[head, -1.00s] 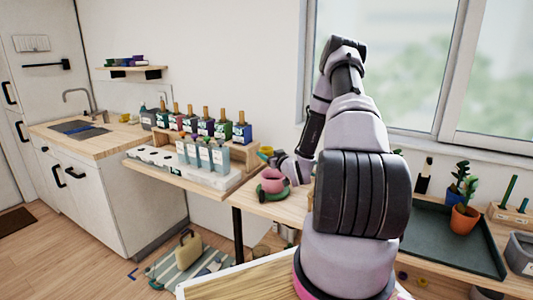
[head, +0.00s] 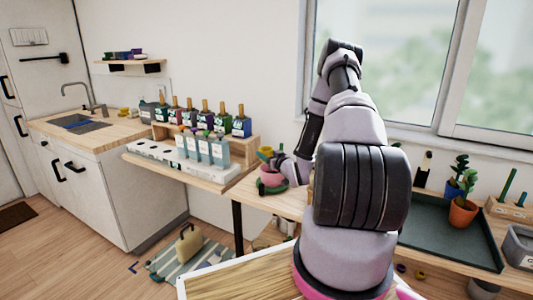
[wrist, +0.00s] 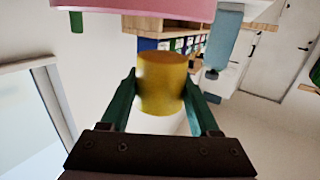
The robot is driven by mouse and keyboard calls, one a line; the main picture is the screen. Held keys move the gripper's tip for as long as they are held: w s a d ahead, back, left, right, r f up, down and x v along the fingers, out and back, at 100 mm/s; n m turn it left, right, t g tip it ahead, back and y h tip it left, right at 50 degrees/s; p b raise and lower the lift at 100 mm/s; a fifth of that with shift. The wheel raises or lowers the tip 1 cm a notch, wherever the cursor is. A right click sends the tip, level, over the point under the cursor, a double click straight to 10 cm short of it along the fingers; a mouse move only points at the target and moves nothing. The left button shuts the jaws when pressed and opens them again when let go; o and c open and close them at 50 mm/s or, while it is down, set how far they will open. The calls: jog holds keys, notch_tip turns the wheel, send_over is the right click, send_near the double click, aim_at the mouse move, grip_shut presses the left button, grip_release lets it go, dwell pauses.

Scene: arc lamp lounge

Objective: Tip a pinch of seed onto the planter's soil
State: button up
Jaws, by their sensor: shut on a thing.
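The pink planter (head: 272,174) stands on a green saucer (head: 271,188) on the wooden table, beside the end of my arm. A pink surface along the top of the wrist view (wrist: 130,7) looks like the same planter. My gripper (wrist: 162,88) has green fingers shut on a small yellow cup (wrist: 162,84), one finger on each side. In the head view the cup (head: 265,151) is just above and behind the planter, apart from it. The cup's orange-brown end shows in the wrist view; its tilt is unclear. Seed and soil are not visible.
A wooden rack (head: 232,148) of dark bottles and a row of blue-grey bottles (head: 205,150) stand close left of the planter. A dark tray (head: 455,235) with small potted plants lies at right. The window is behind my arm.

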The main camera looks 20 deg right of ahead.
jog(key=shift+f, duration=0.3)
jog(key=m+t, duration=0.1)
jog(key=r+m, duration=0.1)
jog(key=m, duration=0.1)
jog(key=m+t, duration=0.1)
jog(key=shift+w+a+r+m+t, duration=0.1)
jog(key=shift+a+r+m+t, duration=0.05)
jog(key=shift+a+m+t, duration=0.2)
jog(key=m, duration=0.2)
jog(key=r+m+t+h, duration=0.1)
jog(key=m+t+h, duration=0.1)
jog(key=m, duration=0.1)
jog(key=shift+r+m, duration=0.3)
jog(key=shift+m, duration=0.05)
jog(key=m+h, duration=0.1)
jog(key=m, duration=0.1)
jog(key=shift+d+r+m+t+h, duration=0.2)
jog(key=shift+d+m+t+h, duration=0.1)
jog(key=shift+m+t+h, duration=0.1)
jog(key=shift+a+r, duration=0.1)
jog(key=shift+a, duration=0.1)
